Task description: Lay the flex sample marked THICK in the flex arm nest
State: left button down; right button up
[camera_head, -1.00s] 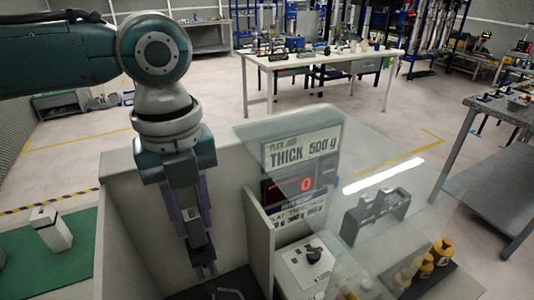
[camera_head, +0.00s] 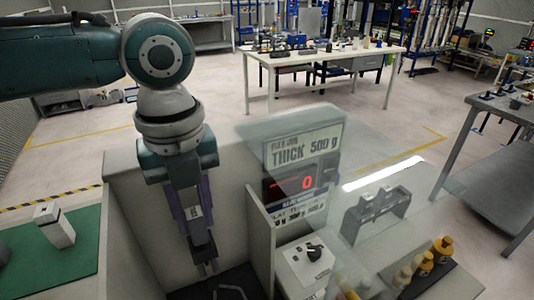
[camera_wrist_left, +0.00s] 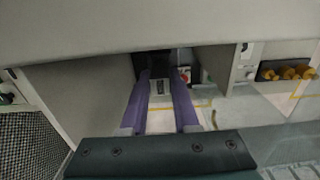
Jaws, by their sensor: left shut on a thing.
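My left gripper (camera_head: 208,268) points down inside a pale walled bay, low over its dark floor (camera_head: 190,293). Its purple fingers are shut on a small grey piece (camera_head: 201,247). A pale labelled patch (camera_wrist_left: 160,88) shows between the fingers in the left wrist view, too small to read. I cannot confirm that the held piece is the THICK sample. The flex arm nest is not clearly visible; a thin grey outline (camera_head: 231,292) lies on the dark floor by the fingertips. A sign (camera_head: 303,147) reads THICK 500 g. My right gripper is not in view.
The bay's left wall (camera_head: 130,240) and inner partition (camera_head: 262,245) flank the gripper. A green mat (camera_head: 75,260) lies left.

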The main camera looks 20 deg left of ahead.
pick_arm(q)
jog(key=shift+f+b, duration=0.9)
jog(key=shift+f, duration=0.45)
jog(key=c, duration=0.6)
grip_release()
jog(key=shift+r, duration=0.1)
notch_tip(320, 180, up, 10)
jog(key=shift+f+b, duration=0.1)
jog(key=shift+b, duration=0.25)
